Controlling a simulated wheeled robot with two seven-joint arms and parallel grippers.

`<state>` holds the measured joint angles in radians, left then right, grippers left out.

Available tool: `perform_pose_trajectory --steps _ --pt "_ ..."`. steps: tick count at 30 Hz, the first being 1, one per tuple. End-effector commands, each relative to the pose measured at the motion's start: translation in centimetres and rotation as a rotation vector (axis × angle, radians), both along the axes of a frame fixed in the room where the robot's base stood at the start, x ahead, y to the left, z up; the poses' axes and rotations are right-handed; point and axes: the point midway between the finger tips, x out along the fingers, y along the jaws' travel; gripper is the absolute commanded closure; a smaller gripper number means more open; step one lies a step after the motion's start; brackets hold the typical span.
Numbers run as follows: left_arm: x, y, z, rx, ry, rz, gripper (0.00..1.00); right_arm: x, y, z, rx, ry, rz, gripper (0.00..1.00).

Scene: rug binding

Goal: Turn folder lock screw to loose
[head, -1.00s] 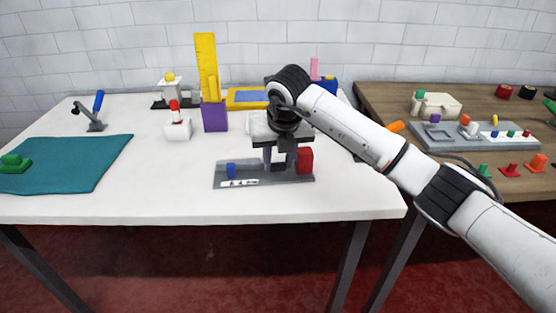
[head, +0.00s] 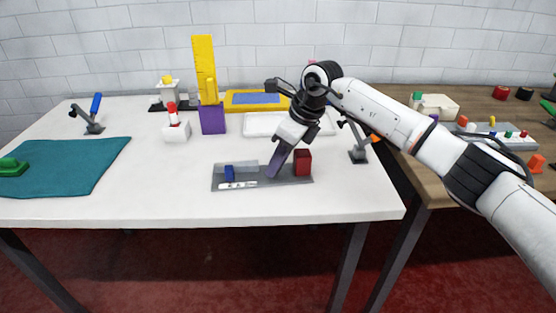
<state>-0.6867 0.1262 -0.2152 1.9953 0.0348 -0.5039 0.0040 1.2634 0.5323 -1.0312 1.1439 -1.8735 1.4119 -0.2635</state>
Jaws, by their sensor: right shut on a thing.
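The grey folder plate (head: 255,183) lies flat near the front of the white table. It carries a blue upright piece (head: 229,173) at its left, a red block (head: 303,162) at its right and a white marked strip (head: 238,185) along its front. My right gripper (head: 273,173) reaches down to the plate between the blue piece and the red block. Its fingers slant down and to the left and show nearly edge-on. It is shut on the lock screw, which the fingers hide. My left gripper is out of view.
Behind the plate stand a white tray (head: 262,126), a purple block (head: 212,119) with a yellow upright, and a white block with a red knob (head: 174,124). A dark lever stand (head: 358,154) is to the right. The table between the teal mat (head: 75,168) and the plate is clear.

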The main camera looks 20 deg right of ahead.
Motion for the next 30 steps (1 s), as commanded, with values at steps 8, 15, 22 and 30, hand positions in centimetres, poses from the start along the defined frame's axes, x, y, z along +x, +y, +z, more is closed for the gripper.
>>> perform_pose_trajectory --steps 8,15,22,30 --pt "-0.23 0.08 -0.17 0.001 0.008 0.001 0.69 0.21 -0.09 0.11 0.000 0.001 0.236 0.91" --pt "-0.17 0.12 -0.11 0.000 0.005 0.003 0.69 0.29 -0.12 0.06 -0.001 0.000 0.383 0.91" --pt "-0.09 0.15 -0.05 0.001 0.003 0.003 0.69 0.31 -0.12 0.04 -0.001 -0.002 0.460 0.91" --pt "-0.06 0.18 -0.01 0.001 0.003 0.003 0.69 0.31 -0.15 0.05 -0.001 -0.002 0.483 0.91"
